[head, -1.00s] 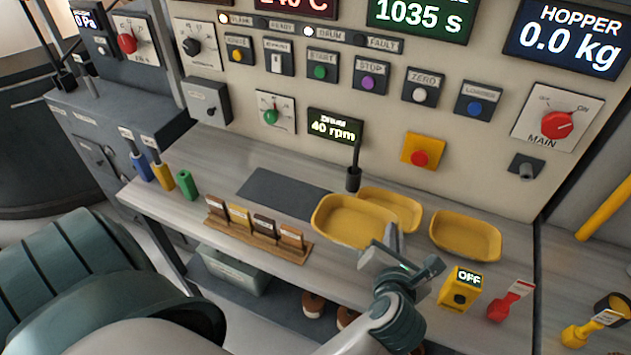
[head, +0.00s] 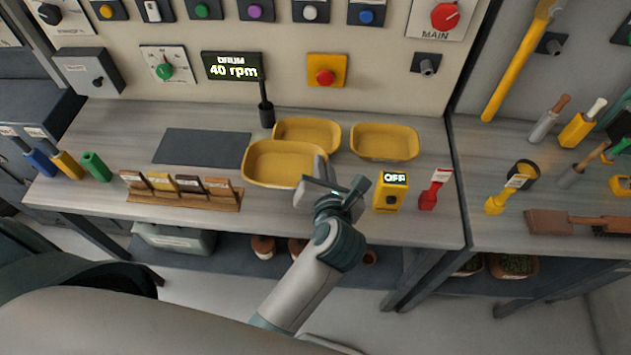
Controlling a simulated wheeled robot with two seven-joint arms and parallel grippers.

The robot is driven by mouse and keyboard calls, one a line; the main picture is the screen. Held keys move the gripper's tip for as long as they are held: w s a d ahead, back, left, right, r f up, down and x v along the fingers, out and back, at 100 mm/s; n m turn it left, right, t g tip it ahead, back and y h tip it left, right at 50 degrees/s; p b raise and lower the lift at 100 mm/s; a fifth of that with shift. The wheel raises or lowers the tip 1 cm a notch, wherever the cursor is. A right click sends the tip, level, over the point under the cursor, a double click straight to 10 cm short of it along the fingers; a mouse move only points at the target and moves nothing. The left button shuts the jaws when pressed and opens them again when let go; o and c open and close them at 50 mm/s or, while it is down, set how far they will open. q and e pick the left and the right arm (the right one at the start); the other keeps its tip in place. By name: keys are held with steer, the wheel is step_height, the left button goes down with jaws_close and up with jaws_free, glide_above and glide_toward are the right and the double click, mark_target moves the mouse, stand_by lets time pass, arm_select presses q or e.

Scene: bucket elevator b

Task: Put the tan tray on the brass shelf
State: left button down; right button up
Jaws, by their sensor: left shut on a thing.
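Three mustard-yellow trays stand close together at the back middle of the bench; I cannot tell by colour which is the tan one. The front tray (head: 272,178) is at my left gripper (head: 321,168), which is shut on its right rim. I cannot tell whether this tray is clear of the bench. It overlaps the tray behind it (head: 306,128) in the picture. The third tray (head: 385,142) stands apart to the right. No shelf that is clearly brass shows. My right gripper is not in view.
A yellow OFF box (head: 391,191) and a red switch (head: 433,190) stand right of the gripper. A wooden rack of packets (head: 184,196) stands left. A dark mat (head: 203,146) lies bare. A black post (head: 266,108) stands behind the trays.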

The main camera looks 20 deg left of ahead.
arm_select(q)
steer(key=shift+f+b, duration=1.7)
steer(key=shift+f, duration=0.6)
step_height(320, 180, down, 4)
steer(key=b, duration=0.3)
steer(key=shift+r+b, duration=0.15)
steer(key=shift+b, duration=0.15)
steer(key=c, duration=1.9)
jaws_free()
